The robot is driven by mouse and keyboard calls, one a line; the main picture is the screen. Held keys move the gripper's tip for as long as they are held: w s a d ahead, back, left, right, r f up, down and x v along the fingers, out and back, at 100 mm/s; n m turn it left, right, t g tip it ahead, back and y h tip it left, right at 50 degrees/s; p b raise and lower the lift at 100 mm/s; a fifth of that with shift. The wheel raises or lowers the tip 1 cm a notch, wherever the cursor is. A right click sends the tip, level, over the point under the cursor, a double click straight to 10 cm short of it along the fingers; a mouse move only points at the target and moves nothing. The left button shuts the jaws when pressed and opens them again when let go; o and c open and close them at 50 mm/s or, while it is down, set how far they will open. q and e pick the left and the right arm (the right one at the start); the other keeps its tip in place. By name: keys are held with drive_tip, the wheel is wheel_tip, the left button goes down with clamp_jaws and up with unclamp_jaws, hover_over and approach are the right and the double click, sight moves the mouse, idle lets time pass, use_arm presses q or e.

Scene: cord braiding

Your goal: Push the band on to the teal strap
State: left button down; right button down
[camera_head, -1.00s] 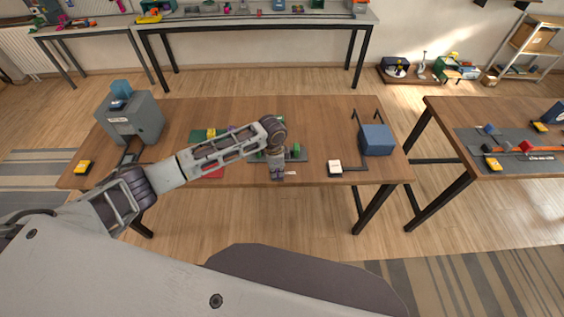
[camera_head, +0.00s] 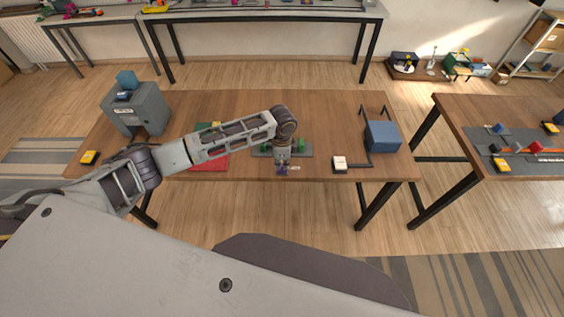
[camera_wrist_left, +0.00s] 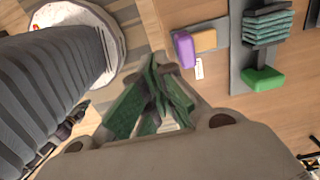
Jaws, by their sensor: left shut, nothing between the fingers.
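My left gripper (camera_head: 282,170) points down at the front edge of the middle table, in front of a dark grey fixture (camera_head: 306,154). In the left wrist view its fingers (camera_wrist_left: 160,88) are together, with green pads and nothing held. A stack of teal folds (camera_wrist_left: 268,24), probably the teal strap, stands on the fixture in that view. A green block (camera_wrist_left: 262,78) lies below it; a purple block (camera_wrist_left: 184,49) and a tan block (camera_wrist_left: 205,40) lie nearer the fingers, apart from them. I cannot tell which piece is the band. My right gripper is not in view.
A grey machine (camera_head: 137,108) stands at the table's left end, with a yellow device (camera_head: 89,158) in front. A red mat (camera_head: 208,162) lies left of the fixture. A white-topped device (camera_head: 340,163) and a blue box (camera_head: 382,136) are to the right.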

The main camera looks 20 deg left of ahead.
sight(282, 165)
use_arm(q)
drive_tip(key=shift+f, duration=0.55)
drive_tip(key=shift+f+b, duration=2.65)
drive_tip(key=shift+b, duration=0.2)
drive_tip(key=shift+w, duration=0.15)
drive_tip(key=shift+w+a+b, duration=0.2)
drive_tip(key=shift+w+a, duration=0.1)
drive_tip(key=shift+w, duration=0.55)
drive_tip(key=shift+w+a+b, duration=0.15)
drive_tip(key=shift+w+a, duration=0.1)
drive_tip(key=shift+w, duration=0.55)
drive_tip(key=shift+w+a, duration=0.2)
drive_tip(key=shift+w, duration=0.5)
drive_tip(key=shift+s, duration=0.1)
drive_tip(key=shift+s+d+p, duration=0.15)
drive_tip(key=shift+s+p, duration=0.35)
drive_tip(key=shift+p, duration=0.15)
